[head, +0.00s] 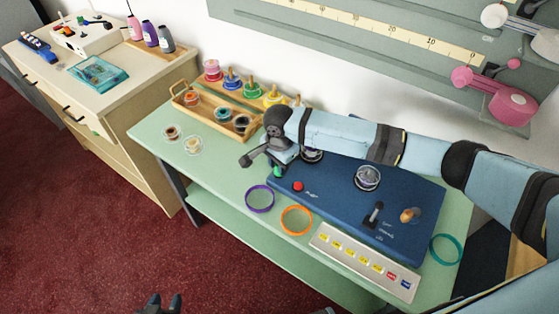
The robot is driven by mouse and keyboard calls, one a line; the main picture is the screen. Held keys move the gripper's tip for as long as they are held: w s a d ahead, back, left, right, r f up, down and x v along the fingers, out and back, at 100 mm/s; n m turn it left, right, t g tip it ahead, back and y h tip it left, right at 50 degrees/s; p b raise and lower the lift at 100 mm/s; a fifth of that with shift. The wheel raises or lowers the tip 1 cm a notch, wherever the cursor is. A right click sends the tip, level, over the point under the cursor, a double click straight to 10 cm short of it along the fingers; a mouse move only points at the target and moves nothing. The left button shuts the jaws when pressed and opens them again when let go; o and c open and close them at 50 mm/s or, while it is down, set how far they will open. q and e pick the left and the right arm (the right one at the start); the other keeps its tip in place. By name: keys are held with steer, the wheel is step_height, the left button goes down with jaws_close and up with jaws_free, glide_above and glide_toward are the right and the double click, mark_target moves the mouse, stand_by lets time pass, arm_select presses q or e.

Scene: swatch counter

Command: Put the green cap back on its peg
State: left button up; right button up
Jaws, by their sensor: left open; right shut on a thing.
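My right gripper (268,164) reaches in from the right and hangs over the left end of the blue panel.
The blue panel (330,205) carries a lever and knobs. Purple (260,212), orange (297,207) and teal (459,250) rings lie around it.

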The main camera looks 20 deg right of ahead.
steer(key=shift+f, duration=0.15)
steer(key=o, duration=1)
steer(key=shift+c, duration=0.2)
step_height(320, 180, up, 4)
steer(key=p, duration=0.5)
steer(key=shift+p, duration=0.3)
step_height(320, 180, up, 3)
steer(key=p, duration=0.3)
steer(key=shift+p, duration=0.5)
